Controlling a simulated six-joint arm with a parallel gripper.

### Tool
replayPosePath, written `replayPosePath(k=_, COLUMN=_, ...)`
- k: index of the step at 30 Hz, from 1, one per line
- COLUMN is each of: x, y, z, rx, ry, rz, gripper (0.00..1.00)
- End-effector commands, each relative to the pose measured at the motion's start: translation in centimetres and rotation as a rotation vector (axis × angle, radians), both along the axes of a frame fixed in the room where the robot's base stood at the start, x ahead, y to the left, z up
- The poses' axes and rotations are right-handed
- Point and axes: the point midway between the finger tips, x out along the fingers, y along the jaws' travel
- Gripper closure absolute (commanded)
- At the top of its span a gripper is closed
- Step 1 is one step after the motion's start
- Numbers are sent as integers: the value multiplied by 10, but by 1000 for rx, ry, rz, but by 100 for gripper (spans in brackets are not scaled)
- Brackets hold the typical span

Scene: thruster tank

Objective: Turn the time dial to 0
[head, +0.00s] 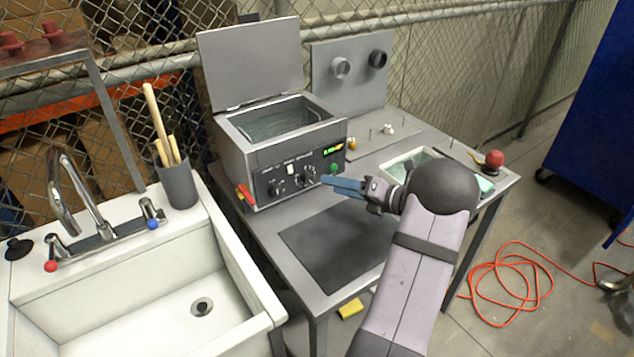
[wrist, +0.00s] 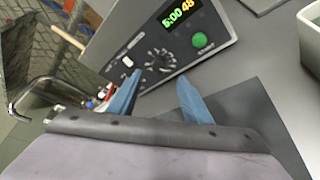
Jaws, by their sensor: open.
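The tank unit (head: 238,163) stands at the back of the metal table with its lid up. Its dark front panel carries two knobs: a left dial (head: 275,188) and a right dial (head: 306,177). The labels are too small to tell which is the time dial. In the wrist view the right dial (wrist: 160,60), ringed by marks, lies just beyond my fingertips, between them. The display (wrist: 177,15) seems to read 5:00 in green and 48 in orange. My gripper (head: 324,181) is open and empty, its blue fingers close in front of the panel; contact cannot be told.
A green button (wrist: 200,40) sits right of the dials and a white switch (wrist: 127,61) above them. A red-handled item (head: 245,195) is at the unit's left corner. A dark mat (head: 320,245) lies in front; a white tray (head: 408,158) stands right. The sink (head: 150,290) is left.

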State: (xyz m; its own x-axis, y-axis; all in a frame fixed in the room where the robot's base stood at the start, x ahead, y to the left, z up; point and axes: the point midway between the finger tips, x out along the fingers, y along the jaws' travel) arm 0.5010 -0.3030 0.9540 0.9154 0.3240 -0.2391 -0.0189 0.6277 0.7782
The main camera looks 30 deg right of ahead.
Motion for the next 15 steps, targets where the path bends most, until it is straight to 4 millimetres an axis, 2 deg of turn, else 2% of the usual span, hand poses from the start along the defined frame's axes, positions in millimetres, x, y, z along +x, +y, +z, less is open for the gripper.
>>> replayPosePath(k=15, x=54, y=21, z=-13, rx=-2, ry=1, rz=4, gripper=55)
